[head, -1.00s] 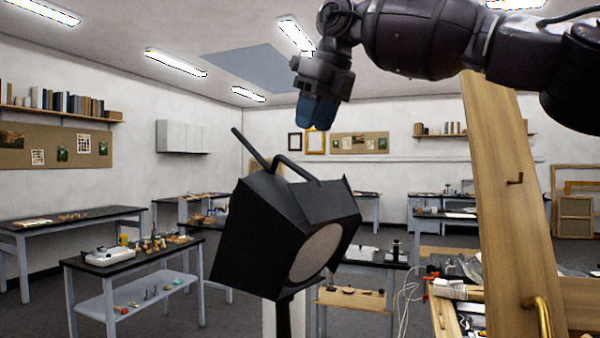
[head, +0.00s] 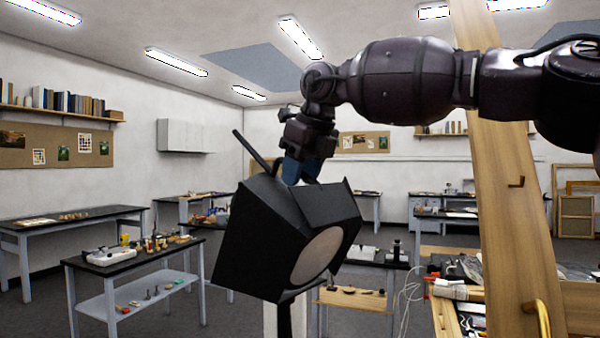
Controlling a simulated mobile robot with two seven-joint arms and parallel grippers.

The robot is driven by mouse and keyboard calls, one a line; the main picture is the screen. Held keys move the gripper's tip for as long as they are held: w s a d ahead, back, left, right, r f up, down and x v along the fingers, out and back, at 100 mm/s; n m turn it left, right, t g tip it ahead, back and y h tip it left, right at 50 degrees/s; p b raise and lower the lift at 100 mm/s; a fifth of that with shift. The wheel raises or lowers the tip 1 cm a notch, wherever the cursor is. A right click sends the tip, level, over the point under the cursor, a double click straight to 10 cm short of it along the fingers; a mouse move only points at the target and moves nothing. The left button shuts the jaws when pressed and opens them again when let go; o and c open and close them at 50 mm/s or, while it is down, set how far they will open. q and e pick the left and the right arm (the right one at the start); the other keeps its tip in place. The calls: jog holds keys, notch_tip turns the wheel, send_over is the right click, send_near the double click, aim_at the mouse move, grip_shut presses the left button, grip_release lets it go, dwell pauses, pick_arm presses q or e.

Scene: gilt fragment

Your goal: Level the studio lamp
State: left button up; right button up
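The black studio lamp (head: 270,235) stands in the middle of the head view on a dark post. Its head is tilted, with the pale round face (head: 316,255) pointing down to the right. A black bar handle (head: 250,150) rises from its top left. My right gripper (head: 302,172), with blue fingers, is at the top of the lamp, pointing down, and covers part of the handle. I cannot tell whether the fingers are closed around the handle. My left gripper is not in view.
A tall wooden plank (head: 508,200) with a small hook and a brass handle stands at the right, behind my arm. A cluttered bench (head: 460,325) is beside it. A black-topped table (head: 130,258) with small items stands at the left.

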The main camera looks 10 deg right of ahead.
jog(key=shift+f, duration=0.1)
jog(key=shift+c, duration=0.5)
grip_shut()
jog(key=shift+s+a, duration=0.1)
